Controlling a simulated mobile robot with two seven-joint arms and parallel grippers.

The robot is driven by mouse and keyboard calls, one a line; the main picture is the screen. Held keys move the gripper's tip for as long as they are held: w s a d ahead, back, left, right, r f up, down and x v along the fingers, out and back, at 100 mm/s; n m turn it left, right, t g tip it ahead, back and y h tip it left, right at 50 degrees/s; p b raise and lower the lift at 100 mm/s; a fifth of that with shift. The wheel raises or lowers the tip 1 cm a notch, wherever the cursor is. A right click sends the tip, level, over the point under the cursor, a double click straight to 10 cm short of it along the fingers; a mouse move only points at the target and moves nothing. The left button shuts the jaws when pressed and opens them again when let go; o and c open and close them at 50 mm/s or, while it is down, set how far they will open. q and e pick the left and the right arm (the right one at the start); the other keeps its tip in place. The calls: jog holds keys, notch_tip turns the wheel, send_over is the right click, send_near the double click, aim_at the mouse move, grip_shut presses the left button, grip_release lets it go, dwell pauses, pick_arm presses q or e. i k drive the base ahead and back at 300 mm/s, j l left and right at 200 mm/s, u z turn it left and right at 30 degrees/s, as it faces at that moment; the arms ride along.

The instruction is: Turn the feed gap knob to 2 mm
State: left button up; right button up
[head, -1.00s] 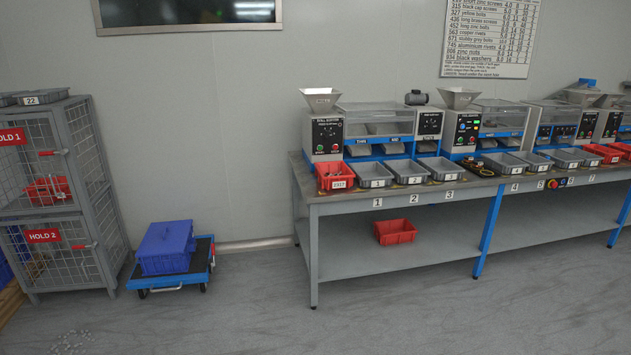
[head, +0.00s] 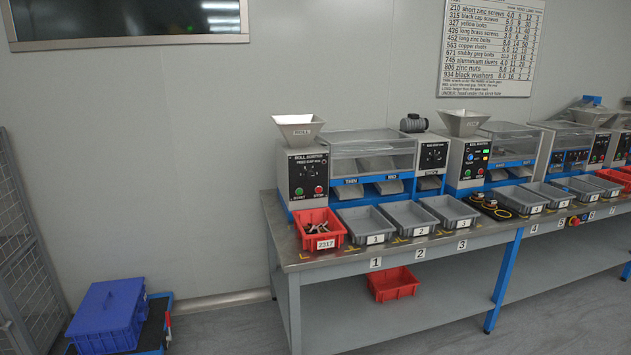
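The roll sorter (head: 307,176) stands at the left end of the bench, with a hopper (head: 299,129) marked ROLL on top. Its dark front panel (head: 309,174) carries a knob with a dial of marks around it, and a green and a red button below. The dial's figures and the knob's pointer are too small to read. A second dark panel (head: 433,156) with a knob sits at the sorter's right end; its lettering is also too small to read. Neither of my grippers shows in the head view.
A red bin (head: 319,229) marked 2317 and grey trays (head: 365,225) line the bench front (head: 330,263) before the sorter. A red crate (head: 393,284) sits on the lower shelf. A blue cart with a blue crate (head: 107,315) stands on the floor at left, beside a wire cage (head: 25,250).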

aim_at(309, 174)
jog(key=i+j, duration=0.2)
jog(key=i, duration=0.25)
jog(key=i+j+z, duration=0.1)
jog(key=i, duration=0.3)
jog(key=i+j, duration=0.3)
jog(key=i, duration=0.15)
jog(key=z, duration=0.05)
